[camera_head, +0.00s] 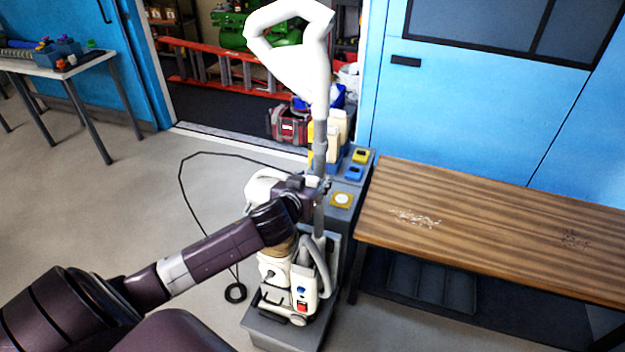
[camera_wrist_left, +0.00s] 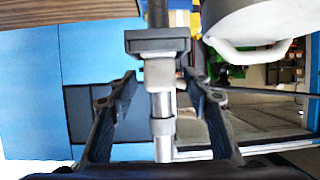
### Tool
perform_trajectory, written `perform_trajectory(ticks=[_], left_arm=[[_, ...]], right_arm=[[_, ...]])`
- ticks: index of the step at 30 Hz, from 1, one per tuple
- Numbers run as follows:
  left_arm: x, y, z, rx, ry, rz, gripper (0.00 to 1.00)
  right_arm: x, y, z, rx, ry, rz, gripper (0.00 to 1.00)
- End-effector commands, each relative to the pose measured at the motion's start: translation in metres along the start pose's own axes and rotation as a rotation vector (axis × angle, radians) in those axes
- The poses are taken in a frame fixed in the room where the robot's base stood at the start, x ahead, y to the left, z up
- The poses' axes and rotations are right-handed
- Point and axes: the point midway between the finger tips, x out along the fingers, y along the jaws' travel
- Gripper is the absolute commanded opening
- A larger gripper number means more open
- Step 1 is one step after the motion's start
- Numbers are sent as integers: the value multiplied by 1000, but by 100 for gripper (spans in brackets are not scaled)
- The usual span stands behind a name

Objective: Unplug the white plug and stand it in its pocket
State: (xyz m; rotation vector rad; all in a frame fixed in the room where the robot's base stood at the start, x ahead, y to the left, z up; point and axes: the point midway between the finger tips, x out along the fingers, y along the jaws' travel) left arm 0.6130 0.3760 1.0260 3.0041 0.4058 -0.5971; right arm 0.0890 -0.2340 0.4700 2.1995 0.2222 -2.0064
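My left gripper (camera_wrist_left: 158,90) is open. Its dark fingers stand on either side of a pale metal tube, and gaps show on both sides. Above the tube is a pale collar piece (camera_wrist_left: 158,74) under a dark block (camera_wrist_left: 158,41). In the head view my left gripper (camera_head: 312,188) is at the upright wand (camera_head: 320,140) of a white machine (camera_head: 290,285); its fingers are small and partly hidden. I cannot pick out the white plug for certain. A yellow square with a white round middle (camera_head: 342,199) lies on the grey stand (camera_head: 345,222). My right gripper is not in view.
A wooden bench (camera_head: 490,225) stands to the right of the grey stand. A black cord (camera_head: 181,190) loops over the floor at left, with a black ring (camera_head: 235,292) beside the machine. A white table (camera_head: 60,66) is at far left; open floor lies between.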

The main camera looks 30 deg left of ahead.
Motion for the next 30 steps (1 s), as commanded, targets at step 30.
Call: perform_trajectory(ticks=[30], left_arm=[[-117, 0, 0, 0, 0, 1, 45]], right_arm=[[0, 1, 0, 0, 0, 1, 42]])
